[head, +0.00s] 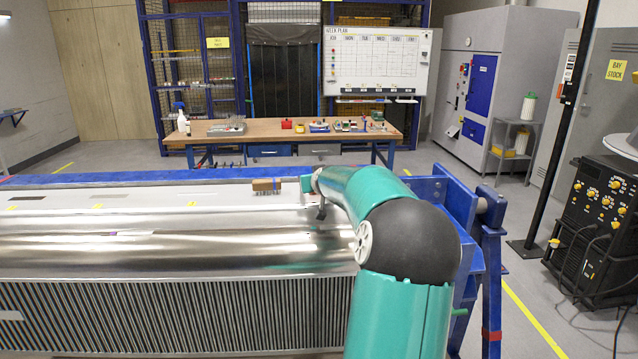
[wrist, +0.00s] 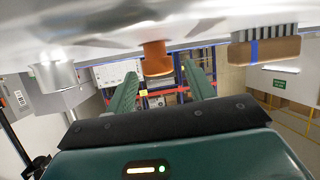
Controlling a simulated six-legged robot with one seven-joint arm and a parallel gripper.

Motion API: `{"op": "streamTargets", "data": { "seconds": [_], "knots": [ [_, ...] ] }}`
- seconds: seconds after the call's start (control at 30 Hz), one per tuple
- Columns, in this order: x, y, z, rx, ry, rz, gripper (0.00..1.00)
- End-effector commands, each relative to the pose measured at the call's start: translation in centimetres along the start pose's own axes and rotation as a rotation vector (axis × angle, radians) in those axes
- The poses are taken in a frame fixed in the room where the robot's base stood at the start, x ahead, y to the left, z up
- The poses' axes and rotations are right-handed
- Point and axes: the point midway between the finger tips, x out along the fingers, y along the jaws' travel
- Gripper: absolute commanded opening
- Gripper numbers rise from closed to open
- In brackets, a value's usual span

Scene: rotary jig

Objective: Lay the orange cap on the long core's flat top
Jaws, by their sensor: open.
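The orange cap (wrist: 157,58) shows in the wrist view against the pale shiny surface that fills the top of the picture. My gripper (wrist: 161,71) is open and empty; its two green fingers point towards the cap, which appears between the fingertips. I cannot tell whether the fingers reach around it or stop short. In the head view the long core (head: 180,312) lies across the left and front, with a ribbed side and a bright metal upper face. My arm reaches over its right part. I do not make out the cap in the head view.
A wooden-backed brush (head: 265,187) lies on the far side of the top; it also shows in the wrist view (wrist: 265,50). A pale metal cylinder (wrist: 60,77) stands left of the cap. A blue frame (head: 440,195) rises at the right end. A workbench (head: 280,136) stands behind.

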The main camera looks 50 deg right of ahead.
Motion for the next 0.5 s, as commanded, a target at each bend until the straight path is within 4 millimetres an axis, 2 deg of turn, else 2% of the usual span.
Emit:
{"op": "streamTargets", "data": {
  "seconds": [0.5],
  "knots": [
    [-6.0, 0.3, 0.0, 0.001, 0.0, 0.004, 0.54]
  ]
}}
